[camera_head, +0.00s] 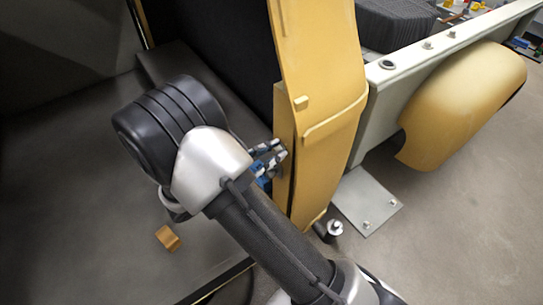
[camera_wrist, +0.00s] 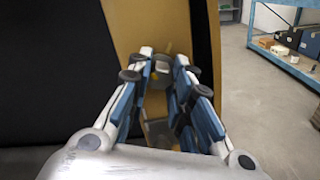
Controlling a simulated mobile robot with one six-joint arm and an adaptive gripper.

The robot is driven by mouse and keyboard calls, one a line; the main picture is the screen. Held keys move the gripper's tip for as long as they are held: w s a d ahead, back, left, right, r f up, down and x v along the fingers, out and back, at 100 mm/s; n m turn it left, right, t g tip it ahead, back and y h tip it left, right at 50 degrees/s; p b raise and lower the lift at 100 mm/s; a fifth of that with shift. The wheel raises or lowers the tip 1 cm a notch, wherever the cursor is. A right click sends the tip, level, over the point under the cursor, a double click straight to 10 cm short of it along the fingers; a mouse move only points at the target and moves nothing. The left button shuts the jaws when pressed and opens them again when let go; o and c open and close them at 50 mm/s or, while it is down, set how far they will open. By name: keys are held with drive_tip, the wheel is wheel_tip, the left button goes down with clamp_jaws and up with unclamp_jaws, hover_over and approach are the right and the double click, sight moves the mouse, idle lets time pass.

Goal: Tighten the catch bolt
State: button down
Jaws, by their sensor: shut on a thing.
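My gripper (camera_head: 268,160) is at the inner edge of an upright yellow panel (camera_head: 318,80), partly hidden behind my arm in the head view. In the wrist view my gripper (camera_wrist: 164,68) points at the yellow panel (camera_wrist: 125,25), its blue and grey fingers on both sides of a small blurred greyish piece, which I take to be the catch bolt (camera_wrist: 168,72). The fingers are shut on it. Its shape and how far it stands out from the panel cannot be made out. In the head view the bolt is hidden by the fingers and arm.
A black panel (camera_wrist: 45,75) stands left of the yellow one. A pale beam (camera_head: 440,55) and a rounded yellow shell (camera_head: 465,100) are at right. A metal plate (camera_head: 367,203) and a small tan block (camera_head: 168,238) lie low. Blue shelving (camera_wrist: 285,55) stands farther off; floor at right is clear.

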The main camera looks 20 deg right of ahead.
drive_tip(key=m+b, duration=0.3)
drive_tip(key=m, duration=0.1)
drive_tip(key=shift+f+m, duration=0.15)
drive_tip(key=shift+m, duration=0.15)
drive_tip(key=m+b, duration=0.3)
drive_tip(key=shift+m, duration=0.4)
drive_tip(key=shift+m+b, duration=1.15)
drive_tip(key=shift+m, duration=0.05)
drive_tip(key=shift+m+b, duration=0.75)
drive_tip(key=shift+m, duration=0.75)
drive_tip(key=c, duration=1.4)
unclamp_jaws()
drive_tip(key=shift+c, duration=0.2)
